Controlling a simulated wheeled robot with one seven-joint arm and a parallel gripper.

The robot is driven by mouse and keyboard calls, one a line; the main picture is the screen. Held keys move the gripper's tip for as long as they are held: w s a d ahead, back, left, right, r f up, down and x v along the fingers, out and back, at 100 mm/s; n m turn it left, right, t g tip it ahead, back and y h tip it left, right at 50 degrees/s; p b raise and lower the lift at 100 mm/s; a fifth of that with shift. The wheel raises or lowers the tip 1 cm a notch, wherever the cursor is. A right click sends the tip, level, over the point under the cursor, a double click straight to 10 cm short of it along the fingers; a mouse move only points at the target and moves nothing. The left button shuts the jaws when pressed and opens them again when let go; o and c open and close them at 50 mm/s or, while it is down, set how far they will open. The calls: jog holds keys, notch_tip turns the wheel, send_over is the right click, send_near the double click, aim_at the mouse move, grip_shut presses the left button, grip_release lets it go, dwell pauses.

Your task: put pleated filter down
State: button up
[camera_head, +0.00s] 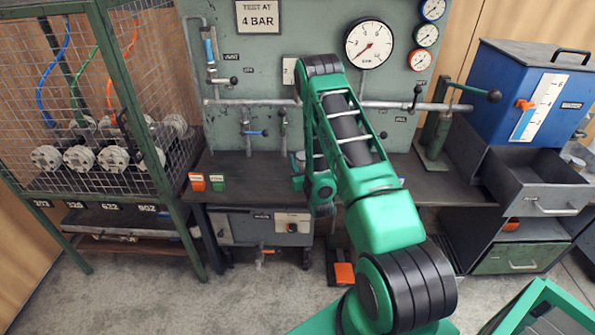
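I cannot make out a pleated filter in the head view. My green and black arm rises through the middle of the picture and folds back down over the workbench (255,172). Its lower end comes down at the bench's front edge. My gripper's fingers are hidden behind my own arm, so I cannot see whether they hold anything. A small pale shape beside the arm on the bench is mostly covered and cannot be identified.
A wire cage (95,110) with several valves and hoses stands left. Orange (197,182) and green (218,183) small containers sit on the bench. A gauge panel (270,105) backs it. At right are a green stand (435,135), a blue tank (525,95) and an open drawer (545,190).

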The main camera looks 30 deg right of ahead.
jog(key=shift+w+d+f, duration=0.4)
jog(key=shift+w, duration=0.05)
jog(key=shift+f, duration=1.95)
jog(key=shift+f, duration=0.1)
jog(key=o, duration=1.1)
